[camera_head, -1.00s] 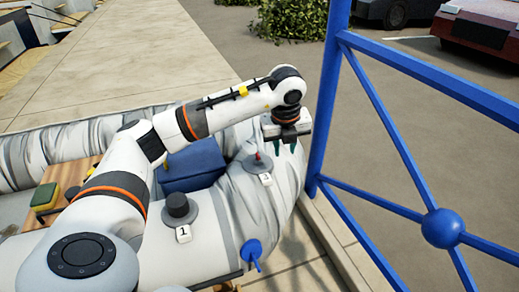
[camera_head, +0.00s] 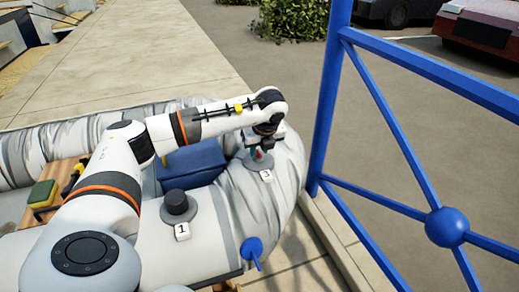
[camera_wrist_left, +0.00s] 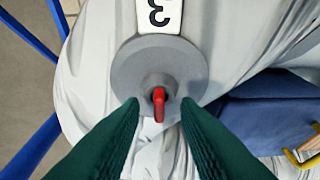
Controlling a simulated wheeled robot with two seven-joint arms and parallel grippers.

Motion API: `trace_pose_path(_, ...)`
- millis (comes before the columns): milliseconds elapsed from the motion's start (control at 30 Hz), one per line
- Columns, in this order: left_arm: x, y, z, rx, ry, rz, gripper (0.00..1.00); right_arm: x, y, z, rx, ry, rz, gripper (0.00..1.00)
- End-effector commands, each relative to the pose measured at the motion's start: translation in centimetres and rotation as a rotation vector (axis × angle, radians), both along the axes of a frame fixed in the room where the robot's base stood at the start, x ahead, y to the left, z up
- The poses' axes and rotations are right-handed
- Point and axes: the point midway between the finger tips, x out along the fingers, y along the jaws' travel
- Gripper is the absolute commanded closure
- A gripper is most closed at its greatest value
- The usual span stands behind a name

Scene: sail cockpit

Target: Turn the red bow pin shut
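The red bow pin (camera_wrist_left: 158,104) stands at the middle of a round grey base (camera_wrist_left: 190,68) on the inflated tube, beside a white label marked 3 (camera_wrist_left: 160,16). In the wrist view it points toward the bottom of the picture. My left gripper (camera_wrist_left: 158,112) is open, with its dark green fingertips either side of the pin and a gap on each side. In the head view the left gripper (camera_head: 258,155) is over the pin's base, pointing down, and mostly hides the pin. My right gripper does not show.
A black knob (camera_head: 177,203) on a grey base marked 1 and a blue valve (camera_head: 251,248) sit on the tube (camera_head: 222,225). A blue box (camera_head: 193,165) lies inside the boat. A blue railing (camera_head: 322,110) stands close to the right. A green-yellow sponge (camera_head: 43,193) is at left.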

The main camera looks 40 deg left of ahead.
Motion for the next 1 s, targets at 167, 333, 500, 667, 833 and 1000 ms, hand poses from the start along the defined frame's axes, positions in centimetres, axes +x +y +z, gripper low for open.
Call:
trace_pose_path(167,0.06,0.06,-0.23,0.000,0.000,-0.001,0.71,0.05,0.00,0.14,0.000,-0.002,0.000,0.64)
trace_pose_path(333,0.06,0.04,-0.21,0.000,0.000,-0.001,0.77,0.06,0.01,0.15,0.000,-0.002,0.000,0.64)
trace_pose_path(500,0.05,0.03,-0.20,0.000,0.000,-0.001,1.00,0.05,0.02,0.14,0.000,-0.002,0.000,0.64)
trace_pose_path(667,0.04,0.03,-0.20,0.000,0.000,-0.002,1.00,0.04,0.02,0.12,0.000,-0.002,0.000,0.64)
trace_pose_path(833,0.00,0.04,-0.25,-0.001,0.000,-0.025,1.00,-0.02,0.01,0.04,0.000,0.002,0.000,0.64)
trace_pose_path(1000,-0.08,0.11,-0.32,-0.001,0.001,-0.095,1.00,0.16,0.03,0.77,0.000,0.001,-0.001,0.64)
